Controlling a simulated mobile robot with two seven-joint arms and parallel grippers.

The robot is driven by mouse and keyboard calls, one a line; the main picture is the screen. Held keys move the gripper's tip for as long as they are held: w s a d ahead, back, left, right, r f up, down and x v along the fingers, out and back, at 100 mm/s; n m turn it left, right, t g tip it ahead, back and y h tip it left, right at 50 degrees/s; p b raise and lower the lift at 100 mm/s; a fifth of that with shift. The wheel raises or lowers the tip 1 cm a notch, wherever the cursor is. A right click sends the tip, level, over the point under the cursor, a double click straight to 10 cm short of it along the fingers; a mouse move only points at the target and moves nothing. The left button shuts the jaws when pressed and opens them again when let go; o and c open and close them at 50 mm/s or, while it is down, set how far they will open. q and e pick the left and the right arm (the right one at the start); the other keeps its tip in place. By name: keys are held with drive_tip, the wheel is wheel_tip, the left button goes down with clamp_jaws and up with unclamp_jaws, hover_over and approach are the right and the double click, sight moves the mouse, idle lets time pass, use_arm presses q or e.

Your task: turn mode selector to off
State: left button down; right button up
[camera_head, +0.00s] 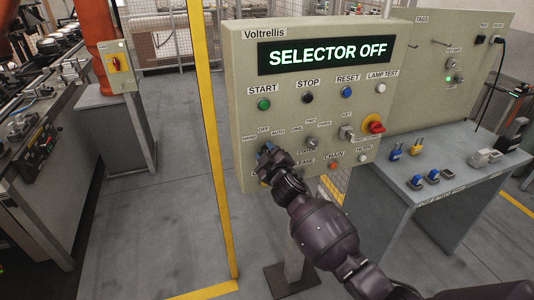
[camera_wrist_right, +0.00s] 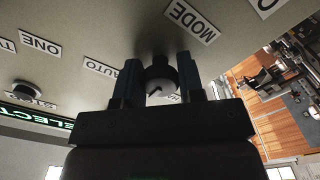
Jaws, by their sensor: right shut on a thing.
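The grey control panel (camera_head: 240,85) stands upright, and its display (camera_head: 326,53) reads "SELECTOR OFF". My right gripper (camera_head: 267,152) is at the panel's lower left, just below the OFF label (camera_head: 263,130). It hides most of the mode selector in the head view. In the right wrist view the mode selector (camera_wrist_right: 160,74) is a round dark knob, close to the MODE and AUTO labels. The two blue-grey fingers of my right gripper (camera_wrist_right: 160,88) stand on either side of it, shut on it. My left gripper is in neither view.
START (camera_head: 264,104), STOP (camera_head: 307,98) and RESET (camera_head: 346,92) buttons sit above the gripper. A red and yellow switch (camera_head: 374,124) sticks out at right. A yellow post (camera_head: 211,130) stands left of the panel. A side table (camera_head: 450,190) holds padlocks.

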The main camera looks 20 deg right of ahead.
drive_tip(key=o, duration=0.9)
drive_tip(key=shift+s, duration=0.1)
drive_tip(key=s, duration=1)
drive_tip(key=shift+s+d, duration=0.2)
drive_tip(key=shift+s, duration=0.15)
drive_tip(key=shift+a, duration=0.1)
